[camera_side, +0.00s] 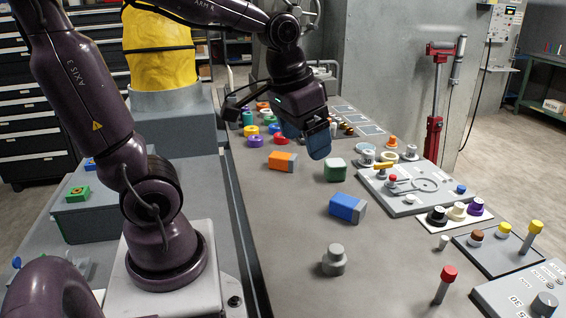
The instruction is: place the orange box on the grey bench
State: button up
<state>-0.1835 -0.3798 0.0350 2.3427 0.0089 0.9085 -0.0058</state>
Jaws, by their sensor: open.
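The orange box (281,161) has a grey end and lies on the grey bench (285,215), left of centre in the side view. My gripper (319,146) is above the bench, to the right of the orange box in the picture, with blue faces on its fingers. It is open and holds nothing that I can see. The gap between its fingers is hard to see from this side. The orange box is apart from the gripper and fully in view.
Several coloured pieces crowd the bench behind the gripper. Panels with knobs line the right side. The bench's front left part is clear.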

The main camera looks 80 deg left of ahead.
jog(key=w+a+f+n+g, duration=0.25)
jog(key=w+a+n, duration=0.35)
jog(key=a, duration=0.4)
jog(key=n+g+y, duration=0.2)
jog(key=n+g, duration=0.2)
jog(key=n, duration=1.7)
send_near(283, 155)
jog(key=x, duration=0.5)
jog(key=shift+d, duration=0.35)
jog(key=shift+x, duration=2.7)
jog(key=shift+a+r, duration=0.1)
jog(key=shift+a, duration=0.05)
jog(key=c, duration=1.1)
